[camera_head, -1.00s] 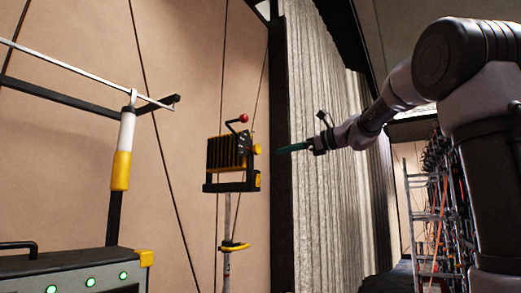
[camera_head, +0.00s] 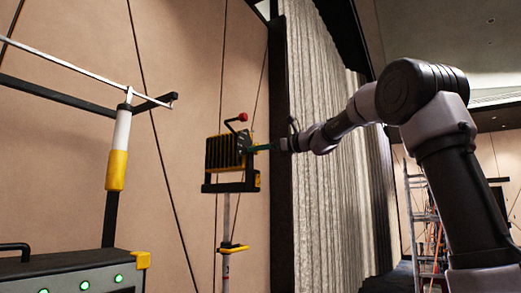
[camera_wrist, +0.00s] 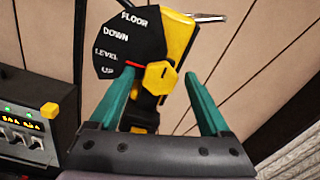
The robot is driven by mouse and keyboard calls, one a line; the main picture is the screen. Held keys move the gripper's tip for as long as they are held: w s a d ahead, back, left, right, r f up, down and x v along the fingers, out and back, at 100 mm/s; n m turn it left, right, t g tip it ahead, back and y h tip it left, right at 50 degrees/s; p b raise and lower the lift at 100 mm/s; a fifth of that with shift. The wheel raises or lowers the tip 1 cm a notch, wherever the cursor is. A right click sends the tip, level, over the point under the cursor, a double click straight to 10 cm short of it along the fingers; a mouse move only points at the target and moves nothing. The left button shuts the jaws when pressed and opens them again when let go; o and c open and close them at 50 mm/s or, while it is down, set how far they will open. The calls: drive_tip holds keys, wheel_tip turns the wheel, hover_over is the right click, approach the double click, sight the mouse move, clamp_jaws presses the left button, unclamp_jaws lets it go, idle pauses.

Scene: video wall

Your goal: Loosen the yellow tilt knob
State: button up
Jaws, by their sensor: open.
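The yellow tilt knob (camera_wrist: 159,77) is a hexagonal knob on the side of the black and yellow lamp head (camera_head: 226,152). A black dial plate (camera_wrist: 119,47) behind it reads FLOOR, DOWN, LEVEL, UP. A red pointer lies by the LEVEL and UP marks. My gripper (camera_wrist: 160,82) is open, with its green fingers on either side of the knob in the wrist view. I cannot tell whether either finger touches it. In the head view my gripper (camera_head: 262,147) is at the lamp's right side, where the knob is hidden.
The lamp stands on a thin pole with a yellow collar (camera_head: 233,248). A control box (camera_head: 75,270) with green lights is at the lower left, beside a yellow and white post (camera_head: 119,150). A grey curtain (camera_head: 325,170) hangs behind my arm. A ladder (camera_head: 425,230) stands at right.

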clamp_jaws()
idle(0.3)
drive_tip(key=n, duration=2.3)
drive_tip(key=shift+f+n, duration=0.15)
drive_tip(key=shift+n, duration=0.15)
idle(0.5)
